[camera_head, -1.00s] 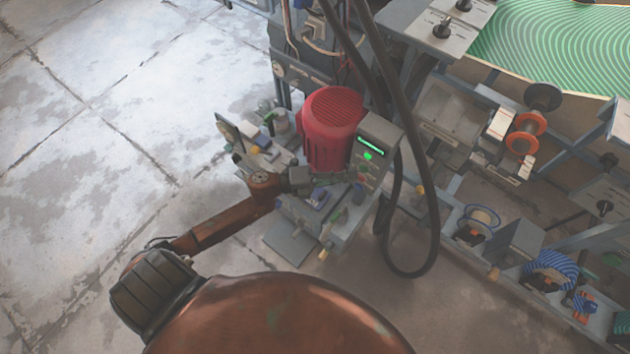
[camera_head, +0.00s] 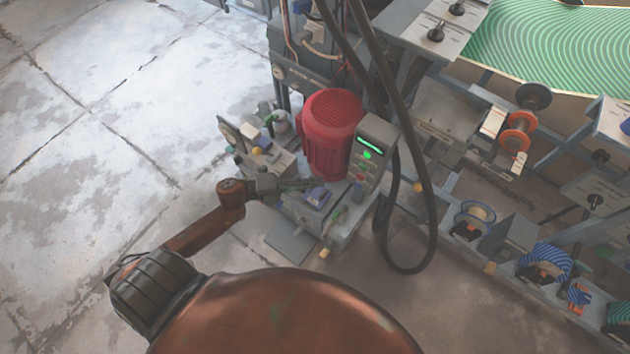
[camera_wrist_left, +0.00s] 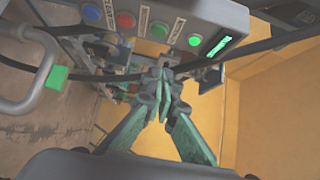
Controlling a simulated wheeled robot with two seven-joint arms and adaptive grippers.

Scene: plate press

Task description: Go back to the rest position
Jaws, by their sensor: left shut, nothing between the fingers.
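My left gripper (camera_head: 303,185) is shut and empty, just left of the press and in front of its red motor (camera_head: 331,125). In the left wrist view the green fingers (camera_wrist_left: 163,95) meet at their tips, with nothing between them. The press control box (camera_head: 374,150) has a lit green display and buttons; it also shows close above the fingers in the left wrist view (camera_wrist_left: 185,20). A blue-purple block (camera_head: 317,196) sits on the press, just below the gripper. My right gripper is not in view.
A black hose (camera_head: 432,215) loops down right of the press. A bench frame with orange rollers (camera_head: 517,132) and blue striped parts (camera_head: 550,262) stands at the right. A green patterned sheet (camera_head: 555,50) lies at the top right. The floor (camera_head: 90,150) at the left is clear.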

